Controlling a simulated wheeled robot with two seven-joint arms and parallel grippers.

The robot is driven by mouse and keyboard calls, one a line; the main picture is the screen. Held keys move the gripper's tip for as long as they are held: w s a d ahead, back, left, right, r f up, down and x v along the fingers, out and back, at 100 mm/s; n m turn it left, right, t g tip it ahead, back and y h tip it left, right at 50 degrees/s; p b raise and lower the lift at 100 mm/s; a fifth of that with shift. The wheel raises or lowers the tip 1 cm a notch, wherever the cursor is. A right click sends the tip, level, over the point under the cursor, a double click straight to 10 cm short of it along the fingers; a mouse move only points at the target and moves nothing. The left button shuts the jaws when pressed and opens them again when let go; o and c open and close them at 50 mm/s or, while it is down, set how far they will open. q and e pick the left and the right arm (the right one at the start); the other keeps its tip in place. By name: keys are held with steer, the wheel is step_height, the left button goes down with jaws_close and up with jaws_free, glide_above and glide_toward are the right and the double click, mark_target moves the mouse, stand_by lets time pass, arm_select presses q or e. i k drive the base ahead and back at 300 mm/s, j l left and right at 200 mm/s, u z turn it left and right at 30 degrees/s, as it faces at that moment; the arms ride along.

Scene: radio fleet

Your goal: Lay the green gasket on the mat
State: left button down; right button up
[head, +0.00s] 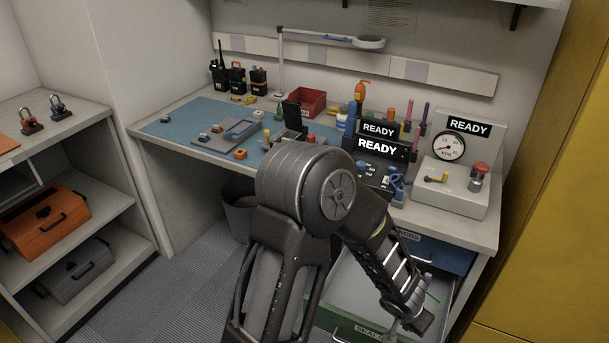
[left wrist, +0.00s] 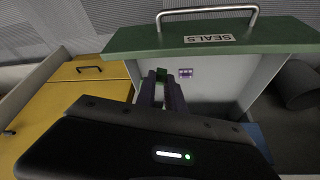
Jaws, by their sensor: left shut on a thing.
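The blue mat (head: 175,128) lies on the left part of the workbench. My left gripper (head: 418,325) is low at the open green-fronted drawer, and its tips are hard to make out in the head view. In the left wrist view my left gripper (left wrist: 163,82) is shut on a small green piece, which looks like the green gasket (left wrist: 170,73). The fingers hide part of it. The green drawer front (left wrist: 260,38) carries a SEALS label. My right gripper is not in view.
A small purple piece (left wrist: 186,72) is inside the drawer beside the fingers. A blue drawer (head: 440,254) is above the green one. On the mat are a grey tray (head: 205,143), small parts and an open device. A red bin (head: 305,101) stands behind. The mat's left end has bare room.

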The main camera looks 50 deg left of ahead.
mark_target(189, 122)
steer(key=k+j, duration=0.1)
steer(key=j, duration=0.45)
steer(key=k+j, duration=0.1)
steer(key=j, duration=0.5)
steer(key=k+j, duration=0.1)
steer(key=j, duration=0.45)
steer(key=k+j, duration=0.1)
steer(key=j, duration=0.45)
steer(key=k+j, duration=0.1)
steer(key=j, duration=0.45)
steer(key=k+j, duration=0.1)
steer(key=j, duration=0.5)
steer(key=k+j, duration=0.1)
steer(key=j, duration=0.45)
